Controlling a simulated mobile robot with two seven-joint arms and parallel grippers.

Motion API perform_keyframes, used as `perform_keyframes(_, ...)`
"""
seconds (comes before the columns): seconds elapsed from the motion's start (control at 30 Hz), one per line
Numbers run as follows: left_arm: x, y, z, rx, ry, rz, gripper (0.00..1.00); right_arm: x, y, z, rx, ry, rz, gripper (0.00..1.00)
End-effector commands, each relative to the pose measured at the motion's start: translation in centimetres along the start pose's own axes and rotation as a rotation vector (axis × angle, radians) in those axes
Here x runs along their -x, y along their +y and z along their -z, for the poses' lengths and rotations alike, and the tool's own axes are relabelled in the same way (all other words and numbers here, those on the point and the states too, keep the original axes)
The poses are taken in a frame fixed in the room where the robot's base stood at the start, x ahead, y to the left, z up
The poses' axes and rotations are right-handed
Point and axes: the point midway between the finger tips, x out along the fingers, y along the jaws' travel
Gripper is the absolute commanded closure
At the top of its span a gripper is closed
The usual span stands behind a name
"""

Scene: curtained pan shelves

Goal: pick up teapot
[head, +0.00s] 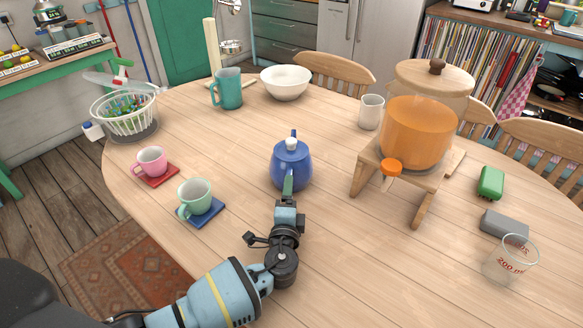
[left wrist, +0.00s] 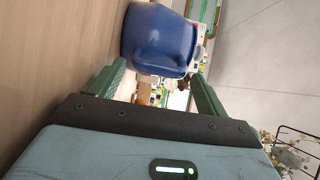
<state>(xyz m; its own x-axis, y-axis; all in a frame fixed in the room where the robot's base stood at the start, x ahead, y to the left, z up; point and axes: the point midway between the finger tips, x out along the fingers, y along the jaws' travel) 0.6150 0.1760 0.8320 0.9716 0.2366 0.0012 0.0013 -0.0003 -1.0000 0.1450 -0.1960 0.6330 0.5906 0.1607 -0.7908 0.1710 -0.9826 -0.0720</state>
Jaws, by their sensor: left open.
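The blue teapot (head: 291,168) with a white lid knob stands upright near the middle of the wooden table. My left gripper (head: 288,186) is at its near side, with green fingers pointing at the pot. In the left wrist view the teapot (left wrist: 160,38) shows large and sideways, just ahead of the open fingers of my left gripper (left wrist: 158,74). A curved part of the pot faces the gap between the fingers. I cannot tell whether the fingers touch the pot. My right gripper is not in view.
A green cup (head: 194,194) and a pink cup (head: 151,161) stand at the left. A drink dispenser (head: 415,132) on a wooden stand (head: 424,212) is at the right. A teal mug (head: 228,90) and white bowl (head: 286,83) stand behind. The table around the teapot is clear.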

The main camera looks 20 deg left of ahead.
Motion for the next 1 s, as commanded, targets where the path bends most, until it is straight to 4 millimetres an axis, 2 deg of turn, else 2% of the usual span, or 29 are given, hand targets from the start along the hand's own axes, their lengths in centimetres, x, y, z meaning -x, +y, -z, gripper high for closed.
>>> perform_keyframes(0.03,-0.8,0.2,0.0,-0.001,-0.001,0.0,0.24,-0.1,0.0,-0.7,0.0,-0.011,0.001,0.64)
perform_keyframes(0.2,-2.8,0.3,0.0,-0.001,0.0,-0.001,0.24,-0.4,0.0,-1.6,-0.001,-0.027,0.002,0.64)
perform_keyframes(0.53,-3.4,0.0,0.0,0.0,0.0,0.0,0.24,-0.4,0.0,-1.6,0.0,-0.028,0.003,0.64)
perform_keyframes(1.0,-3.4,0.0,0.0,0.0,0.0,0.0,0.84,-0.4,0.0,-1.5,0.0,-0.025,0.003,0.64)
